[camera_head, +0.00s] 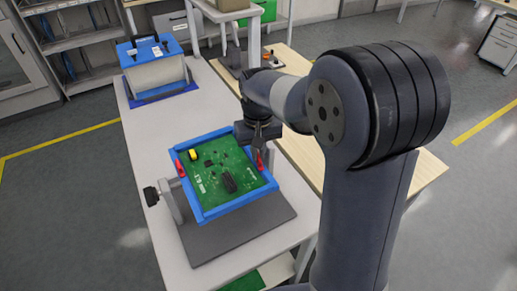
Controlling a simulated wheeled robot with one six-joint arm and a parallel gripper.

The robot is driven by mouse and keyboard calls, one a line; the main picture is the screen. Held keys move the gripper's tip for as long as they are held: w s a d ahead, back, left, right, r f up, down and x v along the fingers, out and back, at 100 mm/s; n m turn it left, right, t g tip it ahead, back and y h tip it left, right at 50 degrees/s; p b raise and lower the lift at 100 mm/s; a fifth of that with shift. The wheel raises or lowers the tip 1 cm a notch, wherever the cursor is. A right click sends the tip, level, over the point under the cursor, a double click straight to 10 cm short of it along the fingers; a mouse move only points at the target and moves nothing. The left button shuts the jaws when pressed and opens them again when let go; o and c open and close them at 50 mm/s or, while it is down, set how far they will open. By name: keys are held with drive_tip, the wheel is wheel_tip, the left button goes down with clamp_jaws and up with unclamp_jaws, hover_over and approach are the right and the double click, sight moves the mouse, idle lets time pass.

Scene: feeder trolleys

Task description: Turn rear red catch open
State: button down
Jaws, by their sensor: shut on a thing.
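A green circuit board (222,175) lies in a blue frame (236,205) on a fixture on the white table. One red catch (180,168) sits on the left side of the frame. Another red catch (259,161) sits on the right side, under my gripper (259,150). My gripper points down there and is shut on this right-hand catch. The fingers partly hide the catch, so its exact turn angle is hard to tell.
The fixture has a dark knob (151,196) on its left and a grey base plate (240,232). A blue-topped box (152,62) stands at the table's far end. A wooden-topped table (310,160) adjoins on the right. White table surface is free between box and fixture.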

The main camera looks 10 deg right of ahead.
drive_tip(key=shift+n, duration=1.1)
drive_tip(key=c, duration=1.5)
unclamp_jaws()
drive_tip(key=shift+c, duration=0.2)
drive_tip(key=shift+r, duration=0.1)
wheel_tip(320, 180, up, 11)
drive_tip(key=shift+f, duration=0.2)
